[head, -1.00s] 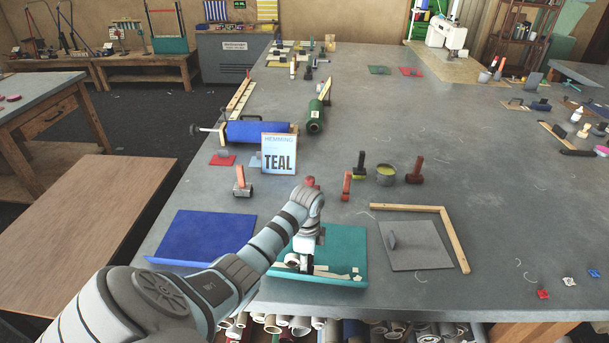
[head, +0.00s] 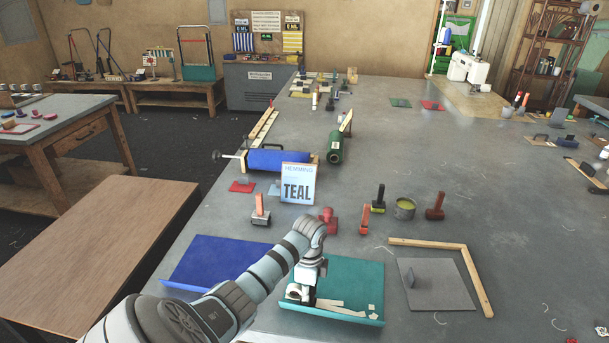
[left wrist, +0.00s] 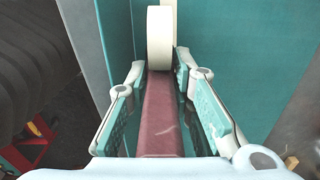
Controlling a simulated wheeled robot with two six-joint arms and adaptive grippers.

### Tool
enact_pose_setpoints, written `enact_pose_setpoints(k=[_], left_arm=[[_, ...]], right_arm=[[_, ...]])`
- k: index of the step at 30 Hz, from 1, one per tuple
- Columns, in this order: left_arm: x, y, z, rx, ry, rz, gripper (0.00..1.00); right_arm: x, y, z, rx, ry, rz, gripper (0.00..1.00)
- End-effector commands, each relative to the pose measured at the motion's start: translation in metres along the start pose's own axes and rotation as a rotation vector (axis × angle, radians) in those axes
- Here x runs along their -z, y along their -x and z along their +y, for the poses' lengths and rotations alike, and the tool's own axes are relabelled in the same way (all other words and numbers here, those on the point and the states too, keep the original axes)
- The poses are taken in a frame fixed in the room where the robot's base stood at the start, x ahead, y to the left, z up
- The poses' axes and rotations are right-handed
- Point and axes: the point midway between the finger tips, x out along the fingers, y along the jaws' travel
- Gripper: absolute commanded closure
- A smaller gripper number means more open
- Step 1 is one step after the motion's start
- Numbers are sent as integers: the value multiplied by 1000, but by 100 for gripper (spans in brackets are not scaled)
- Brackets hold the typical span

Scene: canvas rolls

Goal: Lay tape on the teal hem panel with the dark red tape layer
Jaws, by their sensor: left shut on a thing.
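The teal hem panel (head: 350,277) lies flat on the near edge of the grey table, under my left gripper. My left gripper (head: 303,287) is over the panel's near left part. In the left wrist view, my left gripper (left wrist: 160,105) is shut on the dark red handle of the tape layer (left wrist: 162,115). The layer's white tape roll (left wrist: 160,38) is in front of the teal surface; I cannot tell whether it touches. A pale strip (head: 340,308) lies along the panel's near edge, with small pale pieces near its right end. My right gripper is not in view.
A blue panel (head: 215,262) lies to the left, and a grey panel (head: 435,285) with a wooden L-shaped frame (head: 480,283) to the right. A sign reading TEAL (head: 297,185), several hand tools and a small pot (head: 404,208) stand behind.

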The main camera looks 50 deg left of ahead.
Motion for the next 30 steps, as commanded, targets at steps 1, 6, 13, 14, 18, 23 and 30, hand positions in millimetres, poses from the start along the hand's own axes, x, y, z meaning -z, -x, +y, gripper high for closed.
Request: enact_pose_setpoints(k=[1,6,13,14,18,23,30], left_arm=[[-6,-1,1,-3,1,-5,100],[-23,-1,1,-5,1,-5,100],[-24,-1,1,-5,0,-3,100],[-24,-1,2,-5,0,-3,100],[-26,-1,1,-4,1,-3,100],[-40,-1,1,-4,1,-4,100],[-53,-1,1,-5,0,-1,100]], right_arm=[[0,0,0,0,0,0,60],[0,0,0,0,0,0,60],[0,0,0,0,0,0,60],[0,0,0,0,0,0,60],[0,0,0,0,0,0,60],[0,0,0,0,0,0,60],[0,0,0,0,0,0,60]])
